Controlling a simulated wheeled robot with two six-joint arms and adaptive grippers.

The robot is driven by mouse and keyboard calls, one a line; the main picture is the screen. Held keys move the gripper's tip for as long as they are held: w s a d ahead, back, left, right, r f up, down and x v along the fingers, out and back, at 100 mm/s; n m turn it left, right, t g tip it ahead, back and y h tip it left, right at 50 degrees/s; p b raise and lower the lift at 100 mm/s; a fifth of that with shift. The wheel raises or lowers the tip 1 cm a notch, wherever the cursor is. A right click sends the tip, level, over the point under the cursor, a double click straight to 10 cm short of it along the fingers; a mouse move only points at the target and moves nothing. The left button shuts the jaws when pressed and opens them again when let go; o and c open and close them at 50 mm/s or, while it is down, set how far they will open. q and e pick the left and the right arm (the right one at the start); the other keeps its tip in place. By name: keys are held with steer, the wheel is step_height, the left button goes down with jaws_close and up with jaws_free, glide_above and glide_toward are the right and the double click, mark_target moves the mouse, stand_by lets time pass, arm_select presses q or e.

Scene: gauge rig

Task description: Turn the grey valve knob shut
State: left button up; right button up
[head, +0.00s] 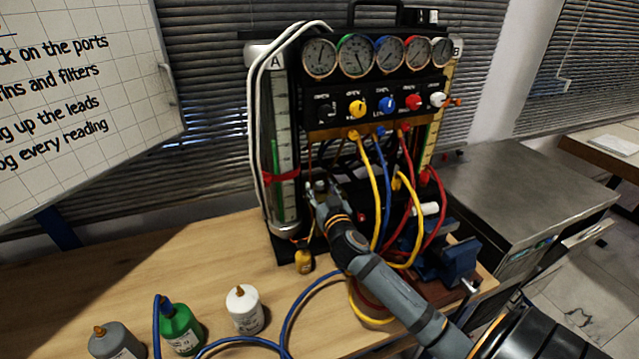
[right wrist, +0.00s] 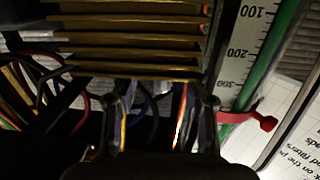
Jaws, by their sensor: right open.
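The gauge rig (head: 360,85) stands at the back of the bench with a row of knobs under its dials. The leftmost knob (head: 326,110) looks dark, and I cannot tell if it is the grey one. Yellow (head: 357,108), blue (head: 387,103), red (head: 413,101) and white (head: 438,100) knobs follow to the right. My right gripper (head: 317,188) is open below the knob row, beside the left scale tube. In the right wrist view its fingers (right wrist: 163,102) are apart below brass fins (right wrist: 135,45), with no knob visible between them. My left gripper is out of view.
Yellow, blue and red hoses (head: 376,185) hang close to my right arm. The scale tube (head: 281,150) has a red clamp (head: 282,178). White (head: 244,310), green (head: 181,330) and grey (head: 115,343) bottles stand at the front left. A blue vise (head: 455,262) stands at right.

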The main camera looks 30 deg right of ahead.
steer(key=shift+w+d+r, duration=0.1)
steer(key=shift+w+d, duration=0.1)
steer(key=shift+w, duration=0.4)
jaws_close()
steer(key=h+b, duration=0.1)
steer(key=f+m+g+h+b, duration=0.1)
steer(key=b, duration=0.1)
steer(key=shift+w+m, duration=0.1)
steer(key=shift+m, duration=0.2)
steer(key=shift+r+h, duration=0.4)
steer(key=shift+r, duration=0.05)
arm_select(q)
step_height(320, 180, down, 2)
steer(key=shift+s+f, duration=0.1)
arm_select(e)
steer(key=shift+d, duration=0.1)
jaws_free()
